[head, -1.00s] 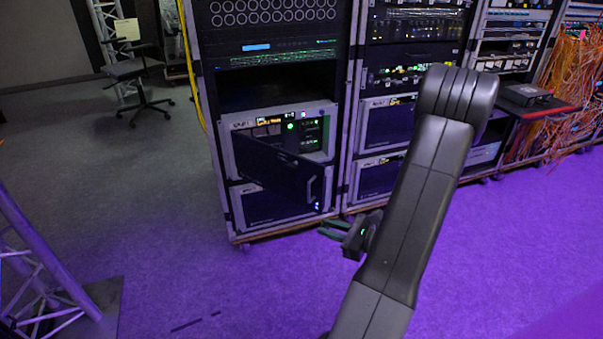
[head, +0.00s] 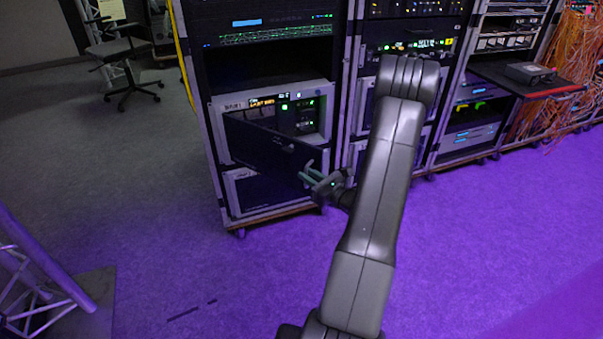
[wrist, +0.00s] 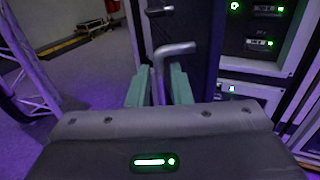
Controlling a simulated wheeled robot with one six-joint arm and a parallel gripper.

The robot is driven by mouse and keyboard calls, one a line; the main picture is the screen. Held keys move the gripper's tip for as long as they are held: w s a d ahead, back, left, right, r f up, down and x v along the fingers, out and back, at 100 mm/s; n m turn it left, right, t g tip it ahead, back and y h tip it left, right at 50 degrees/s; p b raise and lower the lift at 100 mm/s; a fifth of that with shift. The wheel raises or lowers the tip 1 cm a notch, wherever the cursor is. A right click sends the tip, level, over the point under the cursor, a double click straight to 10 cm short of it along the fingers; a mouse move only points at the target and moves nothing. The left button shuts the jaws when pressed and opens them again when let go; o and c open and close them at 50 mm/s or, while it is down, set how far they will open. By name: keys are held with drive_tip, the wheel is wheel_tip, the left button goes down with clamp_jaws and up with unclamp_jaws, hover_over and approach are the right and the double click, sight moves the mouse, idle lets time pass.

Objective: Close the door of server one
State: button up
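Server one (head: 318,100) is the upper chassis in the lower left rack, with its lit front exposed. Its dark door (head: 262,147) stands open, hinged at the left and swung outward. My gripper (head: 308,172) is at the door's free right edge, where the handle is mostly hidden in the head view. In the wrist view the metal handle (wrist: 175,48) runs down between the two green fingers of my gripper (wrist: 160,85). The fingers are apart on either side of it, with no clear grip visible. The server's green-lit front (wrist: 262,38) shows at upper right.
A second server with a shut front (head: 262,193) sits just below. More racks stand to the right, with a pull-out shelf (head: 527,75) and orange cables. A truss (head: 40,275) stands at lower left and a chair (head: 125,65) at the back left. The floor ahead is clear.

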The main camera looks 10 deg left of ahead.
drive_tip(key=shift+x, duration=1.65)
clamp_jaws()
